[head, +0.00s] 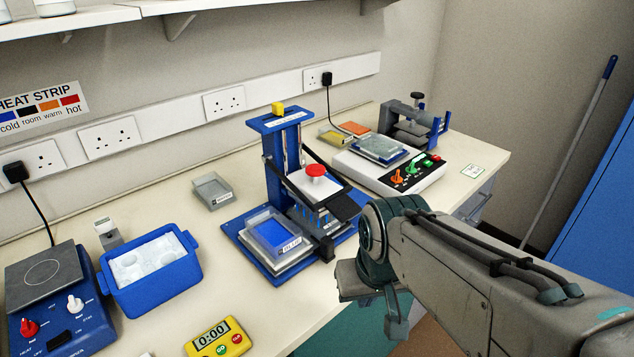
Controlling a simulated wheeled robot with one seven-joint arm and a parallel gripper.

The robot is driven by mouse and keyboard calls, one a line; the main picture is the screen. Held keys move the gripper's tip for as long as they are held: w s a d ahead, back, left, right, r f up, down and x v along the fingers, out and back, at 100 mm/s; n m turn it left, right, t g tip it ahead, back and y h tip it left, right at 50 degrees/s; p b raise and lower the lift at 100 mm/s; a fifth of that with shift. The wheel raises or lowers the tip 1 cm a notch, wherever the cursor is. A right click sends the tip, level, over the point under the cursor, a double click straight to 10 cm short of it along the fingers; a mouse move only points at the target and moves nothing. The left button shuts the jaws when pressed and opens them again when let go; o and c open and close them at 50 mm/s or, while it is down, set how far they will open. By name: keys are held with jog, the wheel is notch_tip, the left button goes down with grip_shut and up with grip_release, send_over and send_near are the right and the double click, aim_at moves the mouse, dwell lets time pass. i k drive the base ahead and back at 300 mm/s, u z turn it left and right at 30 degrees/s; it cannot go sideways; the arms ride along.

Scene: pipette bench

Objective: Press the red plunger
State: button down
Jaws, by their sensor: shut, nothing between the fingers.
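The red plunger (316,171) is a round red knob on the white top plate (318,186) of a blue pipetting stand (276,150). It stands up clear of the plate, and nothing touches it. Blue tips hang below the plate. A clear tray with blue contents (272,236) sits on the stand's base in front. My gripper (396,326) is shut and empty, hanging low in front of the bench, to the right of and below the plunger in the picture. My arm partly hides the fingers and the bench's front edge.
A blue ice tub (190,280), a hotplate (75,315) and a yellow timer (218,338) stand to the left. A small grey tray (213,194) is behind. A white control box (350,162) and a blue-grey clamp device (440,128) stand to the right. A shelf (110,18) overhangs at upper left.

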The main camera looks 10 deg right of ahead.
aim_at(315, 170)
jog(key=k, duration=0.5)
jog(key=z, duration=0.95)
jog(key=i, duration=0.7)
jog(key=u, duration=0.85)
